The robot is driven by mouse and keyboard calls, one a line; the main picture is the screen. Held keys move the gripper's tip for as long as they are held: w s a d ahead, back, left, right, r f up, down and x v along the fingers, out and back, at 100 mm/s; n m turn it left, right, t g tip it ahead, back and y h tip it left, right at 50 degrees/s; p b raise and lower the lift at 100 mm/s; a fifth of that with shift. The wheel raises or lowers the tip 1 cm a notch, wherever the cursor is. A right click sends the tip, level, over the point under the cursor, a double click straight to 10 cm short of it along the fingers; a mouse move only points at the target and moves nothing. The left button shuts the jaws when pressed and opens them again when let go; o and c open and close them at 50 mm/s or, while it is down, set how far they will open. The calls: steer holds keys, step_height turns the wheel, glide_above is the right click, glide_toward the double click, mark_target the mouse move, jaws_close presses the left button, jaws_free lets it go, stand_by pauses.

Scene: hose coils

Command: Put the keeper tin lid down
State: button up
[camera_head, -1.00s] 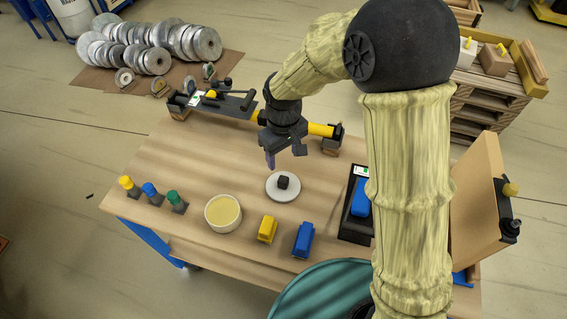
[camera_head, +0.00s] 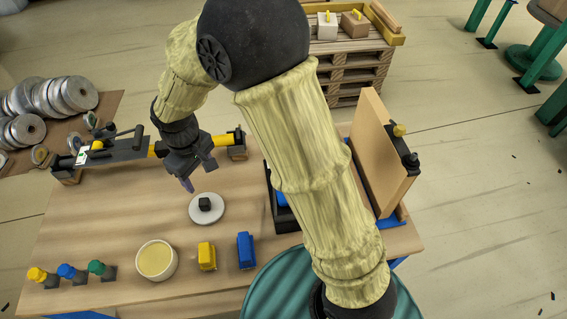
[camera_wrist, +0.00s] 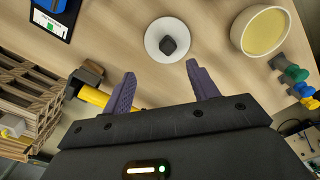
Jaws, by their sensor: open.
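The keeper tin lid (camera_head: 207,215), a pale grey disc with a black knob, lies flat on the workbench in the head view. It also shows in the wrist view (camera_wrist: 155,50), ahead of my fingers. A round white tin (camera_head: 157,260) with a cream-yellow inside stands uncovered nearby, to the lower left of the lid in the head view. My gripper (camera_head: 188,185) is just up and left of the lid there, apart from it. In the wrist view my gripper (camera_wrist: 161,70) has its two purple fingers spread with nothing between them.
A yellow block (camera_head: 207,256) and a blue block (camera_head: 246,250) stand near the tin. Yellow, blue and green capped pieces (camera_head: 72,273) line the left front. A yellow bar (camera_head: 222,140) on supports lies behind my gripper. An upright board (camera_head: 375,155) stands at the right.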

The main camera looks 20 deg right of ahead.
steer(key=s+d+r+m+t, duration=0.1)
steer(key=s+d+r+m, duration=0.1)
steer(key=d, duration=1)
steer(key=s+d+r+m+t, duration=0.1)
steer(key=s+d+m, duration=0.4)
steer(key=d, duration=0.7)
steer(key=shift+s+r+m, duration=0.3)
steer(key=shift+r+m, duration=0.3)
steer(key=shift+m, duration=0.5)
steer(key=shift+c, duration=0.2)
